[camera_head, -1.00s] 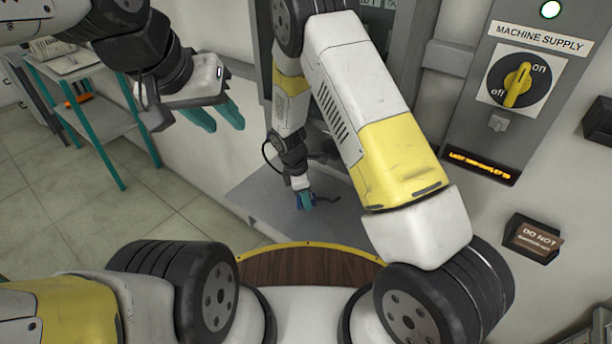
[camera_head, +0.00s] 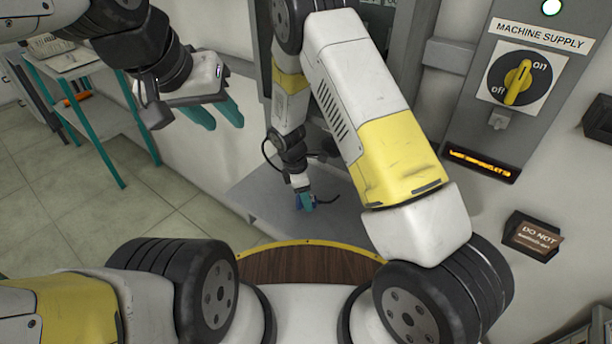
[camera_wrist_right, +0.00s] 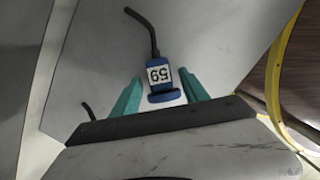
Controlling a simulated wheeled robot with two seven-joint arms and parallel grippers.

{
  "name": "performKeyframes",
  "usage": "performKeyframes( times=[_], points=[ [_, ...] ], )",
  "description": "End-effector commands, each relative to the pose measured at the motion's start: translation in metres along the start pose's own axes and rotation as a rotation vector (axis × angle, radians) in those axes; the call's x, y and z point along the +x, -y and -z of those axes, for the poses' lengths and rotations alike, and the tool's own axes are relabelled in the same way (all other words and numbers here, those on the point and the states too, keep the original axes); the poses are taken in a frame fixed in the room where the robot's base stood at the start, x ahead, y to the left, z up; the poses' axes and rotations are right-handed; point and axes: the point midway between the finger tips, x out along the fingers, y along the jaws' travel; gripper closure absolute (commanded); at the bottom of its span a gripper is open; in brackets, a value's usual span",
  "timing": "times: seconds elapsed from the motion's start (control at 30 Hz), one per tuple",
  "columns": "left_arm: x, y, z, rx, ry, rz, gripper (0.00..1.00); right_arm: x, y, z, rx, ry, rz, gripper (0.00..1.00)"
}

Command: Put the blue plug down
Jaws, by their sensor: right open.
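The blue plug (camera_wrist_right: 161,80) has a white number label and a dark cable, and it lies on the grey shelf surface (camera_wrist_right: 215,45). In the right wrist view it sits between the two teal fingers of my right gripper (camera_wrist_right: 160,92), with a visible gap on each side. The right gripper (camera_head: 305,203) is open, low over the grey shelf (camera_head: 265,205) in the head view, where it mostly hides the plug. My left gripper (camera_head: 216,116) is open and empty, raised at the upper left.
A second dark cable end (camera_wrist_right: 88,112) shows left of the fingers in the wrist view. The machine supply panel (camera_head: 525,85) with its yellow switch (camera_head: 518,82) is on the right wall. A teal-legged trolley (camera_head: 90,120) stands at the left. The shelf around the plug is mostly clear.

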Motion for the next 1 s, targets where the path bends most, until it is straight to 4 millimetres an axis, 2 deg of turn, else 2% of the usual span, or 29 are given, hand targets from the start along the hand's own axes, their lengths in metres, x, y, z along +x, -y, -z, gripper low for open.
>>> performKeyframes(
  times=[0.2,0.4,0.57,1.0],
  points=[
    [0.0,0.0,0.0,0.0,0.0,0.0,0.64,-0.041,-0.001,0.0,0.0,-0.002,-0.004,0.48],
    [0.0,0.0,0.0,0.0,0.0,0.0,0.64,-0.068,-0.001,0.0,0.0,-0.002,-0.002,0.48],
    [0.0,0.0,0.0,0.0,0.0,0.0,0.64,-0.076,0.0,0.0,-0.001,0.0,-0.001,0.48],
    [0.0,0.0,0.0,0.0,0.0,0.0,0.64,-0.075,0.0,0.0,-0.001,0.0,-0.001,0.48]
  ],
)
